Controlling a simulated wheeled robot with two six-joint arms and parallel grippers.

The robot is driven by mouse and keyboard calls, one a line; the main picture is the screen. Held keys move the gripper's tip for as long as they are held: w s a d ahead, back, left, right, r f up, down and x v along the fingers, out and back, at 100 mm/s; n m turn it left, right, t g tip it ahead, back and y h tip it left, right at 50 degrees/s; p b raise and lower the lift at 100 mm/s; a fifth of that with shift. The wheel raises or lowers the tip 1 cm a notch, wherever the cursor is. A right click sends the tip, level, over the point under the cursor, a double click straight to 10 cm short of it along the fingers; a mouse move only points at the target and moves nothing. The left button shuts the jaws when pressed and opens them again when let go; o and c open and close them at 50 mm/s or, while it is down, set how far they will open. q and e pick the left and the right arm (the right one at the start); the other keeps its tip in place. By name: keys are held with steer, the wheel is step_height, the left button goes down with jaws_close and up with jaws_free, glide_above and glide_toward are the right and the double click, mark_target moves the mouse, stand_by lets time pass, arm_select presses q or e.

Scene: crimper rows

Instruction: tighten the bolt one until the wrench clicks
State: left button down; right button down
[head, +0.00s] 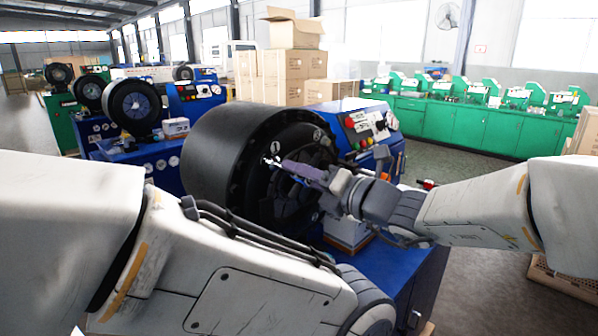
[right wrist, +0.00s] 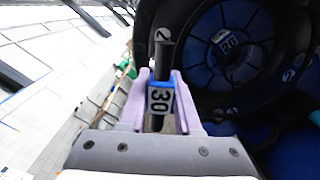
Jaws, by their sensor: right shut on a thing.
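The crimper's large black ring (head: 225,145) faces right in the head view, with white marks 1 (head: 276,148) and 2 (head: 317,134) on its front face. The bolt heads are too small to make out. My right gripper (head: 300,170) has its purple fingers in front of this face, with the tool's end close to mark 1. In the right wrist view, the gripper (right wrist: 160,105) is shut on the wrench (right wrist: 163,62), a dark shaft with a blue band reading 30. Its far end is by a white round mark at the ring's edge; I cannot tell whether it touches the bolt. My left gripper is out of view.
A blue machine housing with a control panel (head: 370,125) stands behind the ring. More crimpers (head: 133,108) stand at the left. Cardboard boxes (head: 285,75) are stacked behind, and a green bench (head: 480,122) runs along the back right.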

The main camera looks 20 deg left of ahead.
steer(key=shift+m+p, duration=2.15)
steer(key=shift+m, duration=0.35)
steer(key=shift+d, duration=0.15)
steer(key=shift+v, duration=2.1)
steer(key=shift+b, duration=0.3)
steer(key=n+b, duration=0.1)
steer(key=d+n+b, duration=0.1)
steer(key=shift+s+d+r+n, duration=0.1)
steer(key=shift+s+d+n, duration=0.1)
steer(key=shift+s+n, duration=0.1)
